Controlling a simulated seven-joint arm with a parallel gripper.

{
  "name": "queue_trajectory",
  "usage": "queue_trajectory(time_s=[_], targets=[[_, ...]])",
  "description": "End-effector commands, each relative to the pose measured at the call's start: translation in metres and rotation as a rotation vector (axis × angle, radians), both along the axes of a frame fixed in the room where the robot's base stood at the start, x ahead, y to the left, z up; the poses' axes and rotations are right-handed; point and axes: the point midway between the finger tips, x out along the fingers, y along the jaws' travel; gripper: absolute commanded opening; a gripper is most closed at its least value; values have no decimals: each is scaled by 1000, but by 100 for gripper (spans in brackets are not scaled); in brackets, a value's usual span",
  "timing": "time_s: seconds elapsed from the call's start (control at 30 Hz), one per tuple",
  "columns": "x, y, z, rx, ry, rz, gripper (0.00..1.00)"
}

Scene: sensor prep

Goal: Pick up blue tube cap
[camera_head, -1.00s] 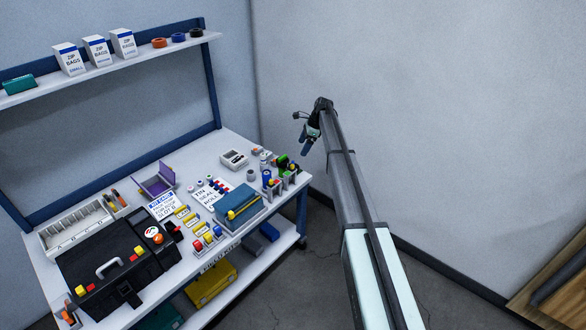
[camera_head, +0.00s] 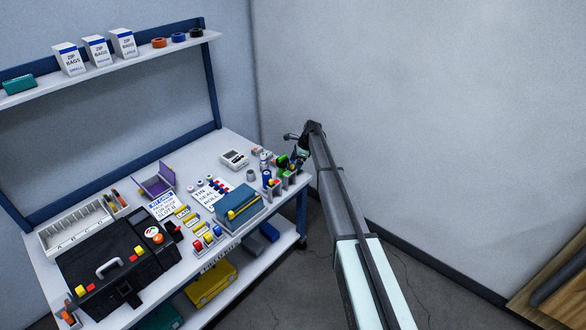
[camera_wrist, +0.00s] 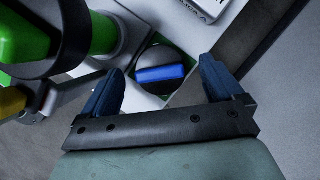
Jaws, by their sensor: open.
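In the wrist view, a dark round piece with a bright blue bar across its top (camera_wrist: 160,73) appears to be the blue tube cap. It sits in a white and green holder. My gripper (camera_wrist: 160,67) is open, with one blue finger to the left of the cap and one to the right. The cap shows in the gap between the fingers, and nothing is held. Whether the fingers touch it I cannot tell. In the head view my gripper (camera_head: 301,156) is at the bench's right end, over the cluster of tubes. The cap cannot be made out there.
Green cylinders (camera_wrist: 105,35) with dark parts stand close by the left finger. A white device (camera_head: 234,160) sits further back on the bench (camera_head: 231,143). A teal box (camera_head: 238,202) and a black case (camera_head: 108,262) stand to the left. Open floor lies to the right.

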Motion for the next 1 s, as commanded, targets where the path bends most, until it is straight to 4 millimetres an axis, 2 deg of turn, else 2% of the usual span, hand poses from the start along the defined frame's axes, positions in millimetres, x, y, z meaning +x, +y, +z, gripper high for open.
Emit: queue_trajectory(time_s=[0.1,0.3,0.87,1.0], targets=[[0,3,-6,0,-1,0,94],[0,2,-6,0,-1,0,93],[0,2,-6,0,-1,0,40],[0,2,-6,0,-1,0,38]])
